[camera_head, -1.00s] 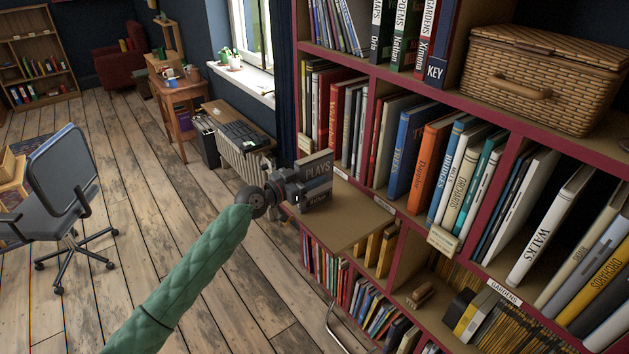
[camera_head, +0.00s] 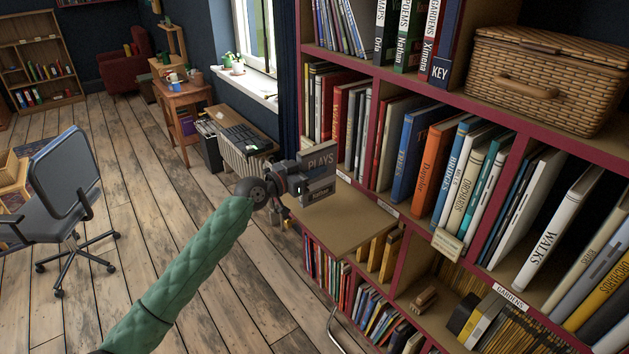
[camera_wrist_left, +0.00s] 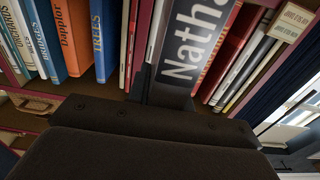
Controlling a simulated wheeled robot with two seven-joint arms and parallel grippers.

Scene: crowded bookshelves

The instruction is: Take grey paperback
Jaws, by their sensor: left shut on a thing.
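The grey paperback (camera_head: 321,160) has a grey cover with "PLAYS" in pale letters and a darker lower band. My left gripper (camera_head: 303,185) is shut on its near left side and holds it upright, a little above the pull-out board (camera_head: 350,222) of the bookcase. In the left wrist view the book's dark grey spine (camera_wrist_left: 190,50) shows large white letters "Natha". The black gripper body fills the bottom of that view, and its fingertips are mostly hidden. My right gripper is not in view.
The red-edged bookcase has packed rows of books (camera_head: 410,150) just behind and right of the held book. A wicker basket (camera_head: 545,85) sits on the upper right shelf. A desk chair (camera_head: 62,190) stands at left. The wooden floor (camera_head: 150,240) between is open.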

